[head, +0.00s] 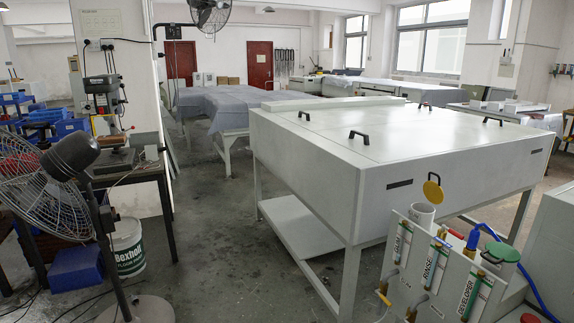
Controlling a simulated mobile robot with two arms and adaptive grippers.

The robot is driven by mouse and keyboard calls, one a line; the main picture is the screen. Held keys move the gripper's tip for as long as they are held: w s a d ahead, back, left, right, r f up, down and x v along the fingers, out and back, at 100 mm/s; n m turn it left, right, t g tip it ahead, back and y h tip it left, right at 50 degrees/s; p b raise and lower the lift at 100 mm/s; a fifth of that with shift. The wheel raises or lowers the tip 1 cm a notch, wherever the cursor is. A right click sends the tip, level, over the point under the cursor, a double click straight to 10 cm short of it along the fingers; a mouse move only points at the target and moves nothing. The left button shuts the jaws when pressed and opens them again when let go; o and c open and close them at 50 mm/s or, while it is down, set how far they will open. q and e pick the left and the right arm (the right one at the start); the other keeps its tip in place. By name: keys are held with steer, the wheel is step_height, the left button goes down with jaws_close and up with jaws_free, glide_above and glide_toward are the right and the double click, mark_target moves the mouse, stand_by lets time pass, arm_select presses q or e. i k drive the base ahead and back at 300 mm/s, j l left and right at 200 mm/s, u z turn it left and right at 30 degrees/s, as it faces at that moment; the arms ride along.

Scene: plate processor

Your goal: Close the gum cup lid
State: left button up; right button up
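A white cup (422,213) sits at the top left of the plate processor's white panel (380,225), behind the tube labelled GUM (403,242). Its round yellow lid (433,189) stands raised above the cup's rim, so the cup is open. I take this to be the gum cup from its place by the GUM label. Neither of my grippers shows in the head view.
Tubes labelled RINSE (436,262) and DEVELOPER (469,292) stand right of GUM. A green lid (501,252) and a blue hose (537,290) are at the right. A large white table (320,150) stands behind. Grey floor (215,240) is open at centre left.

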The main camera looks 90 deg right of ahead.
mark_target(433, 192)
steer(key=z, duration=3.7)
steer(key=i+j+z, duration=0.25)
steer(key=i+z, duration=0.2)
steer(key=i, duration=0.05)
